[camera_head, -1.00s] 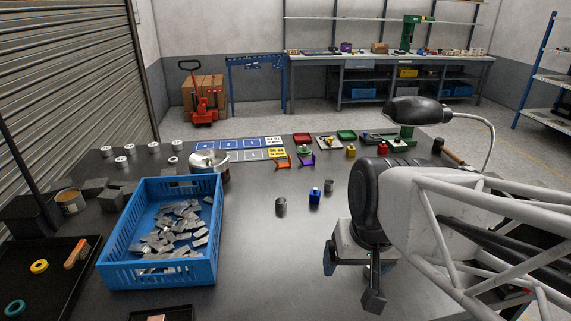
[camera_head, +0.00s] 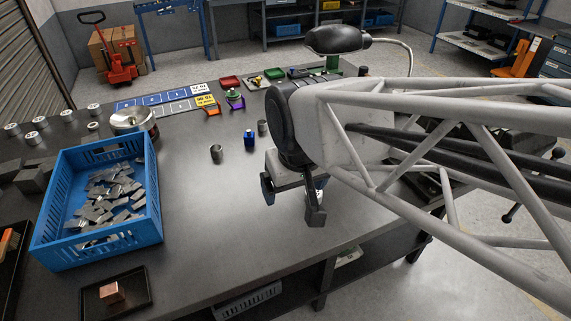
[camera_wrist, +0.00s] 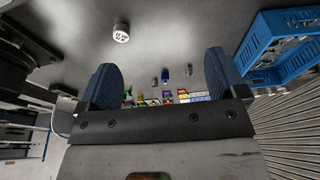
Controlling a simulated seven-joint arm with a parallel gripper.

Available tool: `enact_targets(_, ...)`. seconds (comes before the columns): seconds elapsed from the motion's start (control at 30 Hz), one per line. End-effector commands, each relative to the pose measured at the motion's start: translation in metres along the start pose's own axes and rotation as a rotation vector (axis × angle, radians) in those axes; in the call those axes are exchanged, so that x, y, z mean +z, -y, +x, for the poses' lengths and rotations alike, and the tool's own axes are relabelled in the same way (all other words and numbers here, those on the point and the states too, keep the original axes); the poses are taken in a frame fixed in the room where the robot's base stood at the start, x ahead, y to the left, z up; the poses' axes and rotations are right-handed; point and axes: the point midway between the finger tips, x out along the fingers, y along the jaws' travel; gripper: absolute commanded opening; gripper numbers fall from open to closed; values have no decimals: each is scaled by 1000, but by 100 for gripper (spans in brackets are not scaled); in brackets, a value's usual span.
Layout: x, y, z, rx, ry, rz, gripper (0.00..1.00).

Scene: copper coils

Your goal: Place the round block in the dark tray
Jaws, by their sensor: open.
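A small dark tray (camera_head: 138,297) lies at the near edge of the table in the head view, with a copper-coloured cube in it. A short round block with a marked pale top (camera_wrist: 121,32) stands on the table in the wrist view, beyond my fingertips. In the head view it is mostly hidden behind my gripper (camera_head: 291,203). My gripper is open and empty above the table, its fingers (camera_wrist: 160,78) apart with nothing between them. Other round pieces, two grey cylinders (camera_head: 216,153) (camera_head: 262,127), stand farther back; I cannot tell which piece the task means.
A blue crate (camera_head: 150,222) of metal pieces stands at the left. A blue bottle-like item (camera_head: 249,140) stands between the grey cylinders. Several silver cylinders (camera_head: 33,138) and a round metal pan (camera_head: 132,120) are at the back left. The table between crate and gripper is clear.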

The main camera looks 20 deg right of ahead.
Motion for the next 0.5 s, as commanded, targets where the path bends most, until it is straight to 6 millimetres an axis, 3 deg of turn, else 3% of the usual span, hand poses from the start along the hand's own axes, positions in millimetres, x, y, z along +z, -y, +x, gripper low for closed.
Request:
enact_targets(0.27,-49,-30,55,12,-31,70,91)
enact_targets(0.5,-94,-77,133,34,-79,153,91)
